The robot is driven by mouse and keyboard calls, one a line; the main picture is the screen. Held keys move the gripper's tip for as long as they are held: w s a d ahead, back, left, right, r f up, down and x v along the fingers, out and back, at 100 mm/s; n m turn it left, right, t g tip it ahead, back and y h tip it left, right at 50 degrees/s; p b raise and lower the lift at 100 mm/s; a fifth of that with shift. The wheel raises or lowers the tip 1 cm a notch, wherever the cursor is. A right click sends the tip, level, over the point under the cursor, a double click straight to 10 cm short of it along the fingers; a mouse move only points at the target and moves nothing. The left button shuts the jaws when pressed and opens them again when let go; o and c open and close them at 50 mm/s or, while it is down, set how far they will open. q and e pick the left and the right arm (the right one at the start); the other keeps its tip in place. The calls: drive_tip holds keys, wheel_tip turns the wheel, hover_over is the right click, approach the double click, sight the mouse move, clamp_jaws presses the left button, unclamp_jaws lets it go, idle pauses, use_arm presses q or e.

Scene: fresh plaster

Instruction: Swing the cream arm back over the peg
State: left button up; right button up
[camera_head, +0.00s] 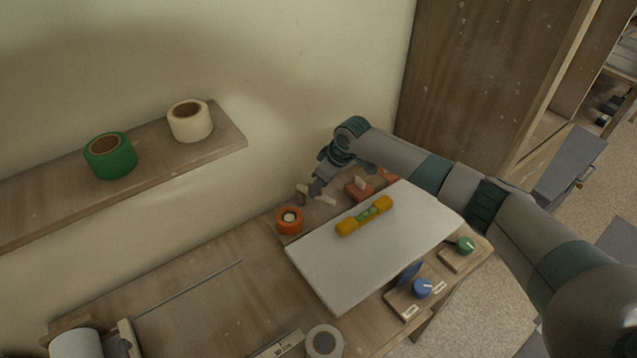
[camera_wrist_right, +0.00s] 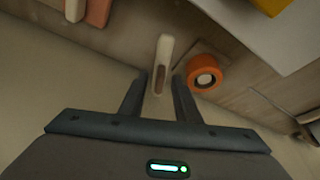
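The cream arm (camera_wrist_right: 164,55) is a narrow slotted bar low over the wooden bench against the wall; in the head view (camera_head: 322,199) it is small and partly covered by my gripper. My right gripper (camera_wrist_right: 159,82) reaches down over it with its two fingers apart, one on each side of the bar's near end. I see gaps beside the bar and no clear contact. In the head view the right gripper (camera_head: 313,190) hangs just above the arm. I cannot make out the peg for certain. My left gripper is not in view.
An orange roll (camera_head: 289,221) stands close to the cream arm. Salmon blocks (camera_head: 358,188) lie on its other side. Blue (camera_head: 422,288) and green (camera_head: 465,245) knobs sit in front. A wall shelf (camera_head: 60,200) holds two tape rolls.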

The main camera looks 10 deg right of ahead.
drive_tip(key=shift+f, duration=0.3)
drive_tip(key=shift+w, duration=0.1)
clamp_jaws()
drive_tip(key=shift+a, duration=0.1)
